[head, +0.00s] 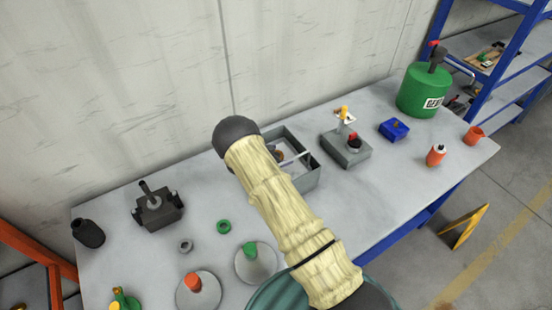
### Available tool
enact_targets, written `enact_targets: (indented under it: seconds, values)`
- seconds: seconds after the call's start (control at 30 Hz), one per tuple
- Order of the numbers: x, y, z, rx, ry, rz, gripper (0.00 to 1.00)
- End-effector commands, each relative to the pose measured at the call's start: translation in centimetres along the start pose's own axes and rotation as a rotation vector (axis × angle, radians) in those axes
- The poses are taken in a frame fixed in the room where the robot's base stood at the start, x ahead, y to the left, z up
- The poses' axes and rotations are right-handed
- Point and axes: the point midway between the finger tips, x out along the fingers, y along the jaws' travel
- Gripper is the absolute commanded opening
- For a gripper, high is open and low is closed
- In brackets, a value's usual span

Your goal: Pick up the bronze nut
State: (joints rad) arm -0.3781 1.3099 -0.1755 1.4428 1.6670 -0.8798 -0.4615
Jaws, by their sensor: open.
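No bronze nut can be made out for certain. A small brownish piece (280,155) shows inside the open grey tray (313,177), partly covered by my arm, and I cannot tell what it is. A grey ring-shaped nut (186,246) and a green ring-shaped nut (223,227) lie apart on the bench at the left. My arm, in a cream sleeve, rises across the middle of the view to a dark rounded joint. My gripper cannot be made out; it is hidden or out of view.
The grey bench (395,170) also holds a dark block with a screw (158,210), discs with an orange post (193,284) and a green post (250,251), a grey jack (346,150), a blue block (394,129) and a green cylinder (424,92). A wall stands behind.

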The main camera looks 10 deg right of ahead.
Motion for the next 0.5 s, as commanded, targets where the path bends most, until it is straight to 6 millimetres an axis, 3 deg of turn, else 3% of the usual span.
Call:
enact_targets:
  seconds: [0.3, 0.5]
  values:
    - [-0.04, 0.0, 0.01, 0.0, 0.0, 0.0, 0.77]
    - [-0.05, -0.01, 0.01, 0.0, 0.0, 0.0, 0.38]
